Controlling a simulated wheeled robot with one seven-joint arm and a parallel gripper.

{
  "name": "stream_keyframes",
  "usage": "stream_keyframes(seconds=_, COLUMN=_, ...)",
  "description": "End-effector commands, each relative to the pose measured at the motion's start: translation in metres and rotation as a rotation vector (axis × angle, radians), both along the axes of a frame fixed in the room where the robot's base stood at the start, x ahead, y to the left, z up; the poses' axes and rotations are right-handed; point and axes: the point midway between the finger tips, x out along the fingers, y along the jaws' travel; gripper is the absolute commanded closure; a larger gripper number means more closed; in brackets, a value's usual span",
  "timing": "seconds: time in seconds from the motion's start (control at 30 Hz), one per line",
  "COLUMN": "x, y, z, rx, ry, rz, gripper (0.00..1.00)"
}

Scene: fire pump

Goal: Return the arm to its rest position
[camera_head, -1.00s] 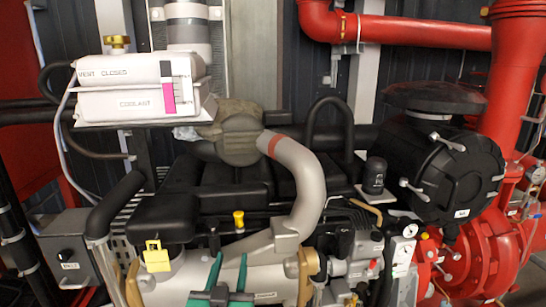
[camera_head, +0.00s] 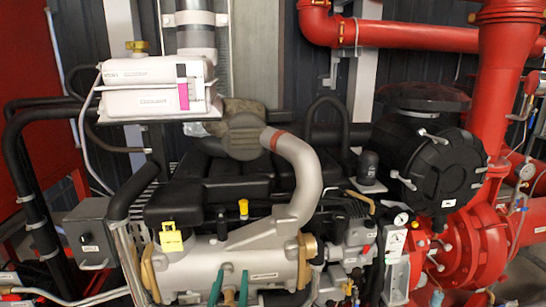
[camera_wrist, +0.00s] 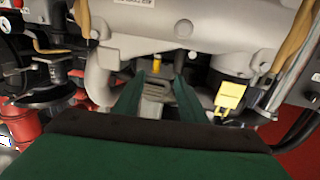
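My gripper (camera_head: 230,280) shows at the bottom edge of the head view as two green fingers held apart, in front of the grey engine cylinder (camera_head: 235,264). The rest of the arm is below the frame. In the wrist view my gripper (camera_wrist: 158,82) is open, and I see nothing held between its green fingers. Behind them are grey engine parts and a small yellow cap (camera_wrist: 157,61). A yellow tag (camera_wrist: 229,97) is to the right of the fingers in that view.
A white coolant tank (camera_head: 160,100) is at upper left. A black round housing (camera_head: 425,160) and red pump pipes (camera_head: 490,110) are at right. A grey switch box (camera_head: 88,232) is at lower left. The engine fills the space close ahead of my gripper.

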Motion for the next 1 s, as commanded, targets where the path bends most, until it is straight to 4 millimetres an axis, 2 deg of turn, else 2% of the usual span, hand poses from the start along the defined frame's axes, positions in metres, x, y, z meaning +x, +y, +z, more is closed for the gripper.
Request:
stream_keyframes(seconds=0.23, x=-0.016, y=-0.012, z=-0.041, rx=-0.018, ry=0.023, rz=0.008, gripper=0.62)
stream_keyframes(seconds=0.37, x=-0.032, y=-0.013, z=-0.072, rx=-0.03, ry=0.04, rz=0.026, gripper=0.62)
stream_keyframes(seconds=0.5, x=-0.059, y=-0.018, z=-0.112, rx=-0.042, ry=0.062, rz=0.048, gripper=0.62)
stream_keyframes(seconds=0.7, x=-0.104, y=-0.034, z=-0.161, rx=-0.049, ry=0.09, rz=0.06, gripper=0.62)
stream_keyframes(seconds=1.0, x=-0.184, y=-0.057, z=-0.216, rx=-0.043, ry=0.131, rz=0.063, gripper=0.62)
